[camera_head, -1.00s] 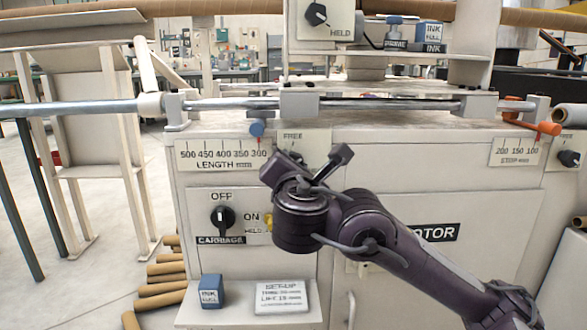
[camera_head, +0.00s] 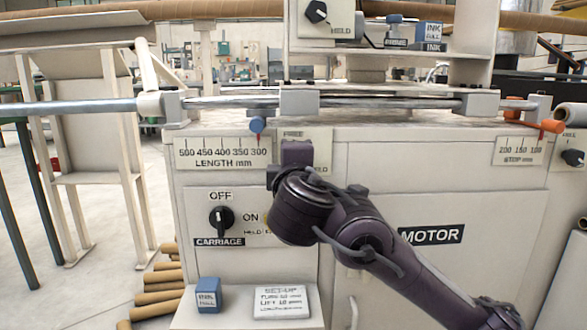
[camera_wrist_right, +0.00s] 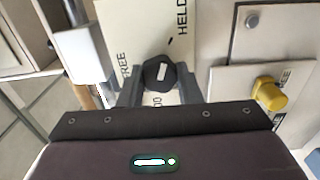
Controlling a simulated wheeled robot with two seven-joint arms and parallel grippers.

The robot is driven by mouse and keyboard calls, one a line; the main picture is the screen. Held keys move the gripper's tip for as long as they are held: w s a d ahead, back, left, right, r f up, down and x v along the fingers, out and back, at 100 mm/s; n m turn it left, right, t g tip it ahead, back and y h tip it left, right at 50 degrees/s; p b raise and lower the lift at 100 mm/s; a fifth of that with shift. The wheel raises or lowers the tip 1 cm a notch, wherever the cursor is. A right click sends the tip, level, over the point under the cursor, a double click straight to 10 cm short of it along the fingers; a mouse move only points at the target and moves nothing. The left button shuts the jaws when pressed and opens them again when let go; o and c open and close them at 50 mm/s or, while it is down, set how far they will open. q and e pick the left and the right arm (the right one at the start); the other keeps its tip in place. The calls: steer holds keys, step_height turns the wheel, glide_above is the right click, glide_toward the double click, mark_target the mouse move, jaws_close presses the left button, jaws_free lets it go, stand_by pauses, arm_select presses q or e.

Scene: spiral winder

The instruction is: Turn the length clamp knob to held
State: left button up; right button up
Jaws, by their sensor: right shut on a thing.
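The length clamp knob (camera_wrist_right: 158,73) is a dark knob with a white mark. It sits on a pale plate (camera_wrist_right: 145,30) lettered FREE and HELD. In the right wrist view the mark stands nearly upright in the picture; I cannot tell exactly which label it points to. My right gripper (camera_wrist_right: 158,82) is shut on the knob, one grey finger on each side. In the head view my right gripper (camera_head: 294,158) covers the knob and part of its plate (camera_head: 318,140). My left gripper is not in view.
A blue knob (camera_head: 257,125) with a red pointer hangs near 300 on the length scale (camera_head: 222,154). The carriage switch (camera_head: 220,219) is below left. A yellow knob (camera_wrist_right: 269,94) is close to my right gripper. A shelf below holds a blue ink block (camera_head: 208,295) and set-up card (camera_head: 281,302).

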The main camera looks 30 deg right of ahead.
steer(key=shift+f+m+b, duration=0.15)
steer(key=shift+m+b, duration=0.15)
steer(key=shift+m, duration=0.7)
steer(key=o, duration=1)
